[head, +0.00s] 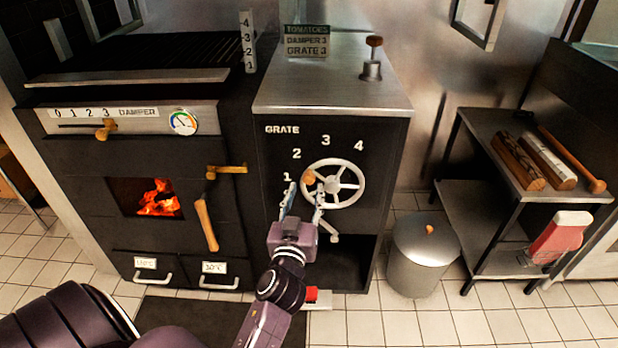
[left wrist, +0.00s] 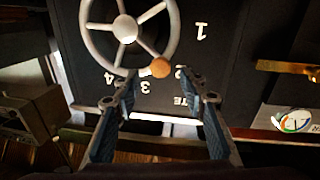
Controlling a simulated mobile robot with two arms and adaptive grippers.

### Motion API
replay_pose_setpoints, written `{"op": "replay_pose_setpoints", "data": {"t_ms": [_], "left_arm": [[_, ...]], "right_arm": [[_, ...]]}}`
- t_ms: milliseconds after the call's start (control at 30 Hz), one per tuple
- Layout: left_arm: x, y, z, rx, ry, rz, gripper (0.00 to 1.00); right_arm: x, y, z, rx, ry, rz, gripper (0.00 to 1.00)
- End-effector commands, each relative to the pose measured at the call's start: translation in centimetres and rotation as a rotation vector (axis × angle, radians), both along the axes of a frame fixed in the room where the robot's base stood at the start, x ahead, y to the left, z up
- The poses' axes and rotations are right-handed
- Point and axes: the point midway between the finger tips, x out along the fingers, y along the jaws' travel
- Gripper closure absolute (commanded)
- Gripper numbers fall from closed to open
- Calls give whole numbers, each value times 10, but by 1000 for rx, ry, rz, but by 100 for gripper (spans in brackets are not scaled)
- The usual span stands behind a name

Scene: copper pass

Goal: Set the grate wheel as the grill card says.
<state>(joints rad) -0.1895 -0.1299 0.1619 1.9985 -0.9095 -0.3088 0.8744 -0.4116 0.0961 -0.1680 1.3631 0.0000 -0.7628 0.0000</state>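The grill card (head: 307,42) on the cabinet top reads TOMATOES, DAMPER 3, GRATE 3. My left gripper (head: 304,192) is open just in front of the knob. In the left wrist view, which is upside down, the knob (left wrist: 161,68) lies between and just beyond the spread fingertips. I cannot tell whether they touch it. My right gripper is out of view.
The damper slider (head: 105,129), firebox window (head: 146,198) and its wooden-handled latch (head: 206,222) are left of the wheel. A height scale (head: 248,42) stands by the grill. A lidded bin (head: 424,255) and a shelf unit with logs (head: 530,165) stand right.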

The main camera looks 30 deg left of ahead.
Motion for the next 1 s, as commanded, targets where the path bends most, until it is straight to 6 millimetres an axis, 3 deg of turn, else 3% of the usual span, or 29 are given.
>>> {"op": "replay_pose_setpoints", "data": {"t_ms": [333,733,1000], "left_arm": [[47,22,1,2,1,0,61],[56,26,0,-1,2,1,61],[56,26,0,-1,2,1,88]], "right_arm": [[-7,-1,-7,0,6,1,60],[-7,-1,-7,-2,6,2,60],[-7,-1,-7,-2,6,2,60]]}}
